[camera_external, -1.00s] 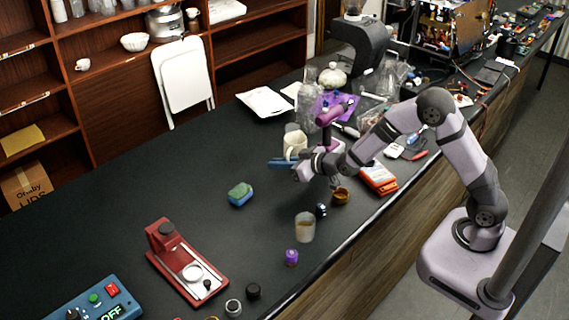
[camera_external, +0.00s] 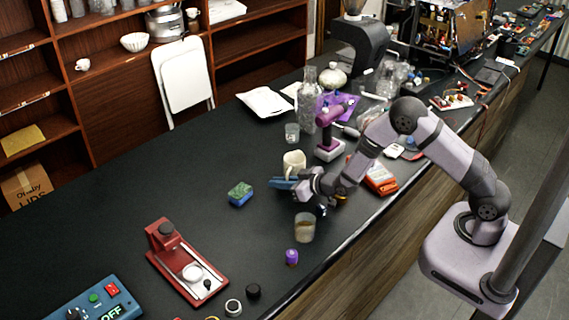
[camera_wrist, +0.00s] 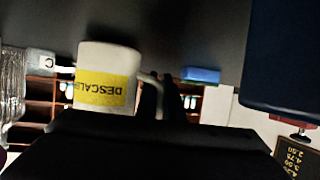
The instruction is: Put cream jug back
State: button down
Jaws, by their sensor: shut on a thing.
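The cream jug (camera_external: 293,162) is in the middle of the bench in the external view. In the wrist view the jug (camera_wrist: 105,62) appears upside down, with a yellow label reading "DESCALE" in part and its handle on the right side. My gripper (camera_external: 287,183) is beside the jug, on its near side. Its dark fingers (camera_wrist: 172,98) are shut at the jug's handle in the wrist view. Whether the jug's base touches the bench is unclear.
A blue and green sponge (camera_external: 240,194) lies left of the jug. A cup with brown contents (camera_external: 305,228) and a purple cap (camera_external: 291,257) are near the front edge. The left bench is mostly clear.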

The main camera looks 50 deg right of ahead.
jog(key=shift+f, duration=0.2)
jog(key=shift+f, duration=0.15)
jog(key=c, duration=1.9)
grip_release()
jog(key=shift+r, duration=0.2)
jog(key=b+v, duration=0.3)
jog(key=v, duration=0.9)
